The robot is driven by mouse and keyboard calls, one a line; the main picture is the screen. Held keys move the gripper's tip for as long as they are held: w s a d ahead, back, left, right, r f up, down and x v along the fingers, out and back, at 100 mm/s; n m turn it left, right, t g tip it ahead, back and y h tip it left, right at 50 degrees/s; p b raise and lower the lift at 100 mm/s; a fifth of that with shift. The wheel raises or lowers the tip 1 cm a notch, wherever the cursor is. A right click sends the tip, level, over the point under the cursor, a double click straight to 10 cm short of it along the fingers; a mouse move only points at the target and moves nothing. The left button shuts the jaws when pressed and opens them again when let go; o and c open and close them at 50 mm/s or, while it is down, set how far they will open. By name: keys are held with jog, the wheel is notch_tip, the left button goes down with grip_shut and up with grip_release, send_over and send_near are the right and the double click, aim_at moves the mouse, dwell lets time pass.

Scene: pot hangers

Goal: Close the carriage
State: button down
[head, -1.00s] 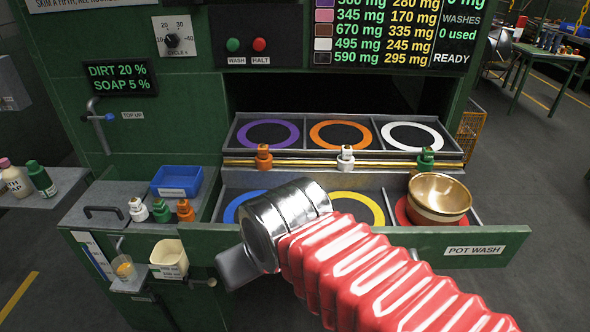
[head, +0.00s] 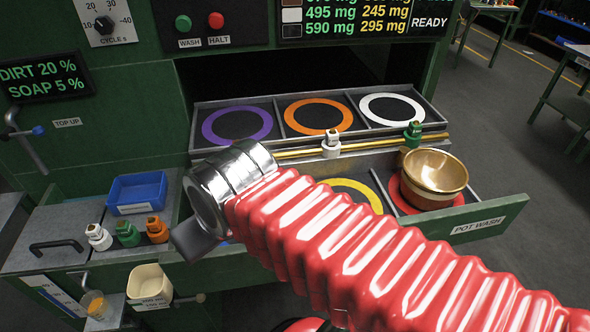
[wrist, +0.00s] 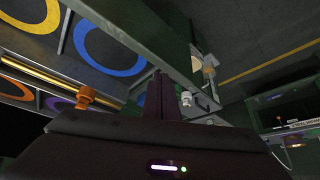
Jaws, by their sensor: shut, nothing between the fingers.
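The carriage is a grey tray with colour-ringed bays and a green front panel labelled POT WASH (head: 476,224). It stands pulled out of the dark machine opening. A brass bowl (head: 435,178) sits on the red ring in its front right bay. My gripper (head: 194,240) is shut and empty at the left part of the front panel. My arm hides much of the panel and the blue-ring bay. In the wrist view, the shut fingers (wrist: 160,94) overlap the panel (wrist: 178,62) beside the blue ring; I cannot tell if they touch it.
A brass rail with a white hanger (head: 331,144) and a green hanger (head: 413,134) crosses the carriage. At left stand a blue bin (head: 137,191), several small hangers and a cream cup (head: 150,283). Open floor lies to the right.

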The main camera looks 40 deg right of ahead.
jog(key=shift+w+d, duration=0.1)
jog(key=shift+w, duration=0.05)
jog(key=shift+w+d+f+n, duration=0.15)
jog(key=shift+w+d+n, duration=0.45)
jog(key=shift+d, duration=0.3)
jog(key=w+d+n+y, duration=0.3)
jog(key=w+d+n, duration=0.3)
jog(key=d, duration=0.5)
jog(key=s+d+f+n+t+h, duration=0.1)
jog(key=s+d+f, duration=0.1)
jog(key=d, duration=0.7)
jog(key=s+d+f+n+h, duration=0.1)
jog(key=s+d, duration=0.3)
jog(key=d, duration=0.5)
jog(key=shift+d+f+n+t, duration=0.15)
jog(key=shift+f+n+t, duration=0.2)
jog(key=shift+f, duration=0.4)
